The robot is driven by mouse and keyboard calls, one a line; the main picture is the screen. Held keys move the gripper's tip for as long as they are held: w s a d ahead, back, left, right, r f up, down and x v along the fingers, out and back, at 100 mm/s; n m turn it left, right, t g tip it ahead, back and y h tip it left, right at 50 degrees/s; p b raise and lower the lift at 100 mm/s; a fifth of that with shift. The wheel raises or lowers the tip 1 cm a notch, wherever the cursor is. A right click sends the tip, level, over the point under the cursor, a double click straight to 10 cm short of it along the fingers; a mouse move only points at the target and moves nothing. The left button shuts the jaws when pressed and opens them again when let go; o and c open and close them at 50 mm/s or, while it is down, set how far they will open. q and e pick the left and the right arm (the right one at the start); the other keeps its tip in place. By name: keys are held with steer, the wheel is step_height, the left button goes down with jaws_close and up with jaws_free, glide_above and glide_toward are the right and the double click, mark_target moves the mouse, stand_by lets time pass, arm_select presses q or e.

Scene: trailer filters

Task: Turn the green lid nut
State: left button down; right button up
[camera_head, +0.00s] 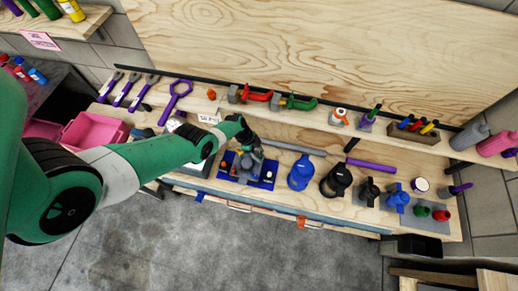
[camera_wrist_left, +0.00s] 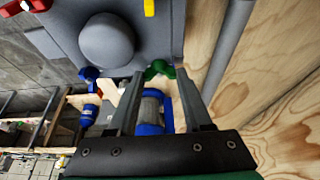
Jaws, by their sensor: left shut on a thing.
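The green lid nut (camera_wrist_left: 160,70) shows in the left wrist view at the edge of a grey housing (camera_wrist_left: 60,20) with a round dome. My left gripper (camera_wrist_left: 159,76) has one finger on each side of the nut and is shut on it. In the head view my left arm comes in from the left, and the left gripper (camera_head: 252,148) is over the grey housing on a blue tray (camera_head: 266,184). My right gripper is not in view.
A blue canister (camera_head: 300,174) and a black canister (camera_head: 336,181) stand to the right of the tray on the wooden bench. Red (camera_head: 250,95) and green (camera_head: 295,102) clamps and a purple ring wrench (camera_head: 176,98) lie behind. A pink bin (camera_head: 95,130) is at the left.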

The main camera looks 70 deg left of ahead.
arm_select(q)
steer(key=shift+c, duration=1.6)
jaws_free()
steer(key=shift+r, duration=0.1)
steer(key=p+v, duration=1.1)
steer(key=shift+s+r+p, duration=0.2)
steer(key=shift+p, duration=0.15)
steer(key=shift+a, duration=0.15)
